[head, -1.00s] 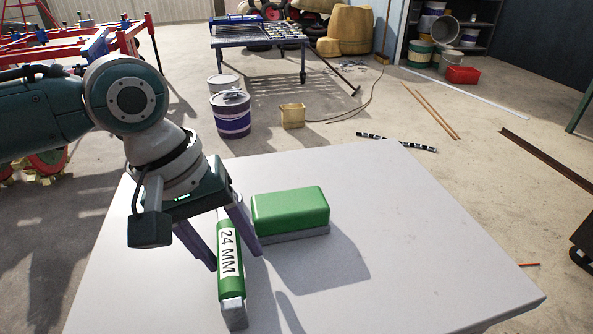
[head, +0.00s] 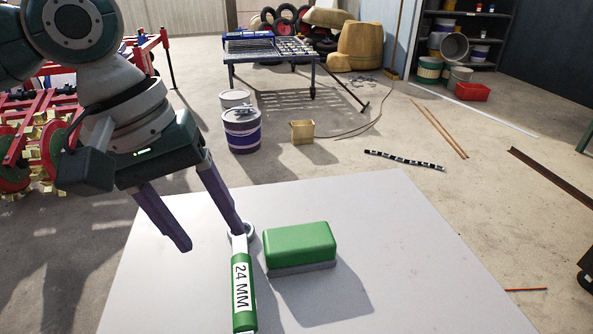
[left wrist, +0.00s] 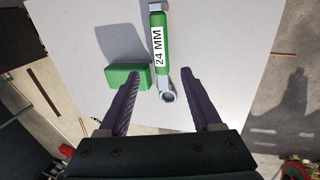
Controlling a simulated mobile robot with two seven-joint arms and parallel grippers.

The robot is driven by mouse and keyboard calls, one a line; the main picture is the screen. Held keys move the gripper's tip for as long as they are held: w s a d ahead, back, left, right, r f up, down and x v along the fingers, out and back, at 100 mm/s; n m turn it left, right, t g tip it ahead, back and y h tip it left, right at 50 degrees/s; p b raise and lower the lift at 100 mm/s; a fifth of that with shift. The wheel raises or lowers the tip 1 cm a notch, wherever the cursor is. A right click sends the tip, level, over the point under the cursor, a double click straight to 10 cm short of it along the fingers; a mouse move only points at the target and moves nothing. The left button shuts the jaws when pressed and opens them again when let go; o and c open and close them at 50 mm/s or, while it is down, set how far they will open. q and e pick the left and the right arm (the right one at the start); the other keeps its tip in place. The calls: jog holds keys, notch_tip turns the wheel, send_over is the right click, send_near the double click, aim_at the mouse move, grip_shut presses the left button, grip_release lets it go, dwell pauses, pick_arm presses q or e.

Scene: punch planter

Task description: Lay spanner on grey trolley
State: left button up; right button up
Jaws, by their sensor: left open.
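The spanner (head: 241,288), with a green handle marked "24 MM", lies flat on a pale grey flat top (head: 165,300). I cannot tell from its top alone whether this is the grey trolley. My left gripper (head: 208,237) is open and empty, above and to the left of the spanner's ring end. One finger overlaps the ring end in the head view. In the left wrist view the spanner (left wrist: 160,45) lies beyond the spread fingers (left wrist: 160,77), its ring end nearest. My right gripper is not in view.
A green block with a grey base (head: 300,245) sits just right of the spanner. Behind are a purple-banded bucket (head: 242,132), a yellow box (head: 302,132) and a wheeled metal table (head: 270,55). The right part of the pale top is clear.

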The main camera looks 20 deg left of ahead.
pick_arm(q)
jog(key=s+d+m, duration=0.1)
jog(key=s+d+f+m, duration=0.1)
jog(key=d, duration=0.1)
jog(key=s+d+f+m, duration=0.1)
jog(key=s+d, duration=0.1)
jog(key=shift+f+m, duration=0.2)
jog(key=shift+m, duration=0.2)
jog(key=s+a+m+t+y, duration=0.2)
jog(key=s+m, duration=0.3)
jog(key=s, duration=0.6)
jog(key=shift+f, duration=0.3)
jog(key=shift+a, duration=0.1)
notch_tip(320, 180, up, 63)
jog(key=p, duration=6.3)
